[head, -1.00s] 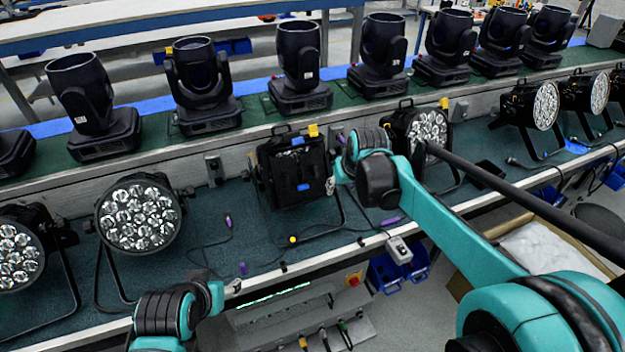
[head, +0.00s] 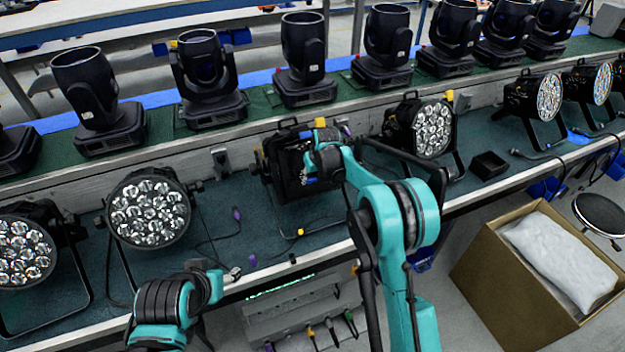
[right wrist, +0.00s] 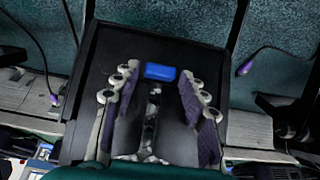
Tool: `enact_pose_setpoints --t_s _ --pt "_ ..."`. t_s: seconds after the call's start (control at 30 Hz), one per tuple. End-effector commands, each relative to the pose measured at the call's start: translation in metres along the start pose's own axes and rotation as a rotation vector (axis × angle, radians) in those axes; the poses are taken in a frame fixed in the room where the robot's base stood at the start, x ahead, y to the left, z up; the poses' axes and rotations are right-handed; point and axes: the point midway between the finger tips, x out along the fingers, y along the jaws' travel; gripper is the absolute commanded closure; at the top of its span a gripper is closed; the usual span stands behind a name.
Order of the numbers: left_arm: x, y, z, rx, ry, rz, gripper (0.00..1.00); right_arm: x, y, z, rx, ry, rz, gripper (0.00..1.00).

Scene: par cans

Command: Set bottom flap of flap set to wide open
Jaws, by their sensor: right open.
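The flap set (head: 280,172) is a black square frame of flaps on the front of a par can in the middle of the bench. My right gripper (head: 310,172) is in front of it, partly hidden by its own wrist. In the right wrist view my right gripper (right wrist: 160,108) is open, its purple-padded fingers either side of the dark flaps. A blue tab (right wrist: 160,72) shows just beyond the fingertips. Bright lenses (right wrist: 150,125) show through a narrow gap between dark panels. I cannot tell how far the bottom flap is open. My left gripper is not clearly visible, only its arm.
Lit-faced par cans stand left (head: 147,208) and right (head: 432,128) of the flap set. Moving heads (head: 303,60) line the shelf behind. Cables with purple connectors (head: 237,214) lie on the bench. A cardboard box (head: 520,290) stands on the floor at right.

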Motion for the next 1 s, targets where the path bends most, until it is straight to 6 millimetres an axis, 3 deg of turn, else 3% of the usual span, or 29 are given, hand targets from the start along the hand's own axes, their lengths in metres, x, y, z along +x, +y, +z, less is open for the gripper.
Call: enact_pose_setpoints --t_s 0.13,0.4,0.53,0.57,1.0 --pt "0.002 0.000 0.001 0.000 0.000 0.000 0.45 0.011 0.000 0.000 0.000 0.000 0.000 0.57" --pt "0.002 0.000 0.001 0.000 0.000 0.000 0.45 0.012 0.000 0.000 0.000 0.000 0.000 0.57" --pt "0.002 0.000 0.001 0.000 0.000 0.000 0.45 0.012 0.000 0.000 0.000 0.000 0.000 0.91" --pt "0.002 0.000 0.001 0.000 0.000 0.000 0.45 0.012 0.000 0.000 0.000 0.000 0.000 0.95" --pt "0.011 0.000 0.008 0.000 0.000 0.000 0.45 0.011 0.000 0.009 0.000 0.085 0.000 0.95"
